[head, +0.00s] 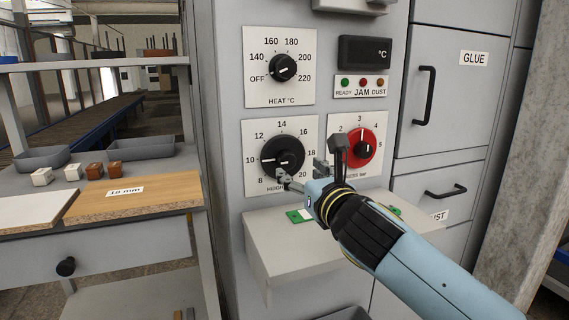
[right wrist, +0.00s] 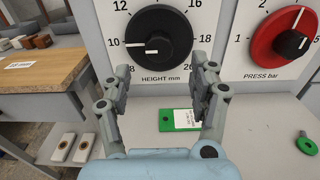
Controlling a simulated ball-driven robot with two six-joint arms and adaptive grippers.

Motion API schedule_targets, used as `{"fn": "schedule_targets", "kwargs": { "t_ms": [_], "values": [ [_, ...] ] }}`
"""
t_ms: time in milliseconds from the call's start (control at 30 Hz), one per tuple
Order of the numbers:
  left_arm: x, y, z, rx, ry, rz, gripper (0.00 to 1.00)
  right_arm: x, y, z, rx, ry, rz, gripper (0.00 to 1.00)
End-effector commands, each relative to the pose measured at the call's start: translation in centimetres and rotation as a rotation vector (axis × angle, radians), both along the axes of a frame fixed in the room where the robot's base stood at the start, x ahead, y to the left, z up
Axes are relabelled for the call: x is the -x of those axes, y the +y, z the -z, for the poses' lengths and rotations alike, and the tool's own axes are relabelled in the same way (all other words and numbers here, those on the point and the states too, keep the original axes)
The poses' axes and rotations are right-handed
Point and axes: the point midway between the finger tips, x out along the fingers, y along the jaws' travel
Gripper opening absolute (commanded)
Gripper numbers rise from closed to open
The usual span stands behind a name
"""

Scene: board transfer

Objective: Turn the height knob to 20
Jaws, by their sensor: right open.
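The black height knob (head: 276,152) sits on a white dial plate marked from 8 to 20, left of the red press knob (head: 368,146). In the right wrist view the height knob (right wrist: 150,38) has its white pointer line toward 10. My right gripper (head: 302,174) is open and empty in front of the panel, at the lower right of the height knob. In the right wrist view its two fingers (right wrist: 160,80) stand apart below the knob, which is not between them. Whether a fingertip touches the knob I cannot tell. My left gripper is not in view.
A grey shelf (head: 300,240) with green tags (head: 299,215) juts out below the dials. A bench with a wooden board (head: 130,198) stands at left. Drawers with handles (head: 425,95) are at right.

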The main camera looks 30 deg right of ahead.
Motion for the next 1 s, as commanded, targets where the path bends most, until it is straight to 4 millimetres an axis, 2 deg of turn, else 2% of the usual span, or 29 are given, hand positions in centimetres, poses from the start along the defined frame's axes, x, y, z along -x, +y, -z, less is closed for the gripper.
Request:
{"fn": "schedule_targets", "kwargs": {
  "t_ms": [33, 133, 300, 533, 700, 767, 1000],
  "values": [
    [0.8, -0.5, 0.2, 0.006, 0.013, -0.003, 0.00, -1.1, -0.3, -0.1, 0.001, -0.003, 0.000, 0.61],
    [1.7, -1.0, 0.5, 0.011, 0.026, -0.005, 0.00, -3.0, -0.7, 0.0, -0.001, -0.001, 0.000, 0.61],
    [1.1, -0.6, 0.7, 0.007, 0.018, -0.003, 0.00, -5.4, -1.3, 0.1, 0.000, 0.000, 0.000, 0.61],
    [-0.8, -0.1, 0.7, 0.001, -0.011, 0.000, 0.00, -6.4, -1.5, 0.0, -0.001, 0.001, 0.000, 0.61],
    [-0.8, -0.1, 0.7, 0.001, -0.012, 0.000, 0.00, -6.4, -1.5, 0.0, 0.000, 0.001, 0.000, 0.61],
    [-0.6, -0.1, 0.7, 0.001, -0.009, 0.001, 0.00, -6.4, -1.5, 0.0, 0.000, 0.001, 0.000, 0.55],
    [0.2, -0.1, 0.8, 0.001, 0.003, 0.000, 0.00, -6.4, -1.5, 0.0, 0.000, 0.001, -0.001, 0.24]
  ]
}}
